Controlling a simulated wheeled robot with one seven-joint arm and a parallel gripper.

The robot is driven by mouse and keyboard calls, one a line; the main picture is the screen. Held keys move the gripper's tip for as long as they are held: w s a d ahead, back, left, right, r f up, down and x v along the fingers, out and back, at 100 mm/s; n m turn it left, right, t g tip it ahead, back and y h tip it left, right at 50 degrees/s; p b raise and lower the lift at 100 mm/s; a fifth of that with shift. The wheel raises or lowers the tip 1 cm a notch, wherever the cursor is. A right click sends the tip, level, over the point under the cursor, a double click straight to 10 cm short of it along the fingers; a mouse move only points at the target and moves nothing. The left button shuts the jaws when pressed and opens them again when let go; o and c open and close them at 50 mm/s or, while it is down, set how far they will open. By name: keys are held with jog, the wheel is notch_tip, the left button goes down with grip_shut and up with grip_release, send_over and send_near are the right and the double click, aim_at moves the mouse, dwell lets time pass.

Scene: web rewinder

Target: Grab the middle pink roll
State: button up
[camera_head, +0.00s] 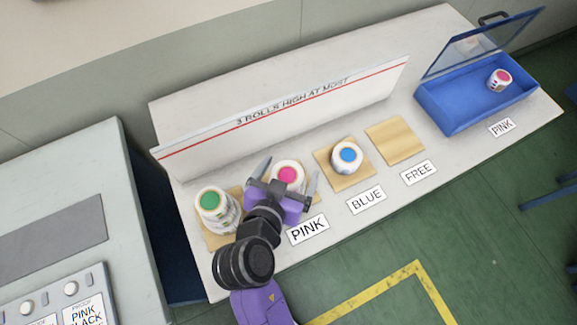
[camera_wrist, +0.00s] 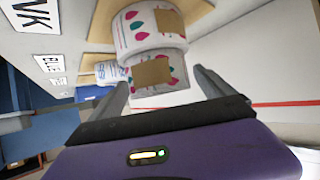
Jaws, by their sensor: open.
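The pink-cored roll stack (camera_head: 288,174) stands on a wooden square behind the PINK label, between the green and blue stacks. In the wrist view, which is roughly upside down, two white rolls with coloured spots and brown patches show one on the other: one nearer the board (camera_wrist: 140,28) and one farther from it (camera_wrist: 158,72). I cannot tell whether a third is hidden. My gripper (camera_head: 290,170) is open, its fingers reaching toward both sides of the stack. In the wrist view the outer roll lies between the fingertips (camera_wrist: 160,82), with no clear contact.
A green-cored stack (camera_head: 212,205) stands close left of my gripper; a blue-cored roll (camera_head: 347,156) stands to the right. The FREE square (camera_head: 395,142) is empty. A white panel (camera_head: 285,108) rises behind. A blue lidded box (camera_head: 452,112), far right, holds one pink-cored roll (camera_head: 499,80).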

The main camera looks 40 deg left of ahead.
jog(key=shift+x, duration=0.95)
jog(key=c, duration=1.5)
jog(key=shift+c, duration=0.3)
jog(key=shift+r, duration=0.1)
